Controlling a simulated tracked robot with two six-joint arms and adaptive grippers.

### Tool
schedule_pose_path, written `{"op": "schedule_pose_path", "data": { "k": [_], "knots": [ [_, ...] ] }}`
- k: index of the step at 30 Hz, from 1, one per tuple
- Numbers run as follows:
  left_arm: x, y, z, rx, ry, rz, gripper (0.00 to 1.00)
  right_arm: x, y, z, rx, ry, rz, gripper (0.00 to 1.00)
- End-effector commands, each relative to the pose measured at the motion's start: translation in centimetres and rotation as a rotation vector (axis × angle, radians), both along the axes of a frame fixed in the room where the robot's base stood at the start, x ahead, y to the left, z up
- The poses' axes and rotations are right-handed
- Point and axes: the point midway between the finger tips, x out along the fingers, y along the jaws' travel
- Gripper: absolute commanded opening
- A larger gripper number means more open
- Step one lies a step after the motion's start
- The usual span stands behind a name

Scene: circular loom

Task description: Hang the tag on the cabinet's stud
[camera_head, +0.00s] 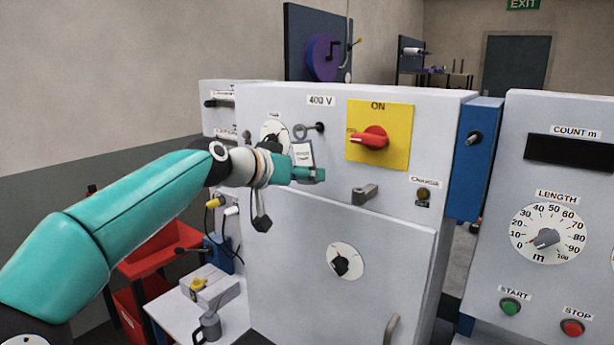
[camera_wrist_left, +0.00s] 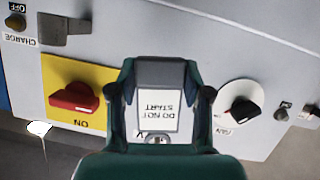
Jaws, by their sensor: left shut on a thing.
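The white tag (camera_head: 303,155) hangs upright in front of the grey cabinet (camera_head: 290,225), its ring (camera_head: 300,131) at the top. My left gripper (camera_head: 310,176) is shut on the tag's lower part. The cabinet's dark stud (camera_head: 320,127) is just right of the ring in the picture, below the 400 V label. I cannot tell whether the ring touches or surrounds the stud. In the left wrist view the tag (camera_wrist_left: 158,108) reads "DO NOT START" upside down between the fingers; the stud is not visible there. My right gripper is not in view.
A yellow plate with a red switch (camera_head: 369,138) is right of the stud, with a grey handle (camera_head: 364,194) below. A round dial (camera_head: 275,134) is left of the tag. A control panel (camera_head: 560,185) stands at the right. A red bin (camera_head: 160,250) is lower left.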

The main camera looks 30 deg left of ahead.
Motion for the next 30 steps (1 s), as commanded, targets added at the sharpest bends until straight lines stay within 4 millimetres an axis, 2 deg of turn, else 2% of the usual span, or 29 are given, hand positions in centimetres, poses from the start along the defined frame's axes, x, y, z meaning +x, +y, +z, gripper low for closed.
{"op": "schedule_pose_path", "data": {
  "k": [23, 24, 28, 30],
  "knots": [
    [0.23, -0.12, -0.56, 0.0, 0.004, -0.003, 0.0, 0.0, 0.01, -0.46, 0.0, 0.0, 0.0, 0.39],
    [0.25, -0.13, -0.57, 0.0, 0.005, -0.003, 0.54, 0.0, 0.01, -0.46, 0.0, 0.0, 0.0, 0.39],
    [0.25, -0.11, -0.54, 0.0, 0.004, -0.002, 0.75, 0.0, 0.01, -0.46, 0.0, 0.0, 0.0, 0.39],
    [0.24, -0.11, -0.5, 0.0, 0.003, -0.002, 0.78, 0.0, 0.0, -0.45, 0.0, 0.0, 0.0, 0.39]
  ]
}}
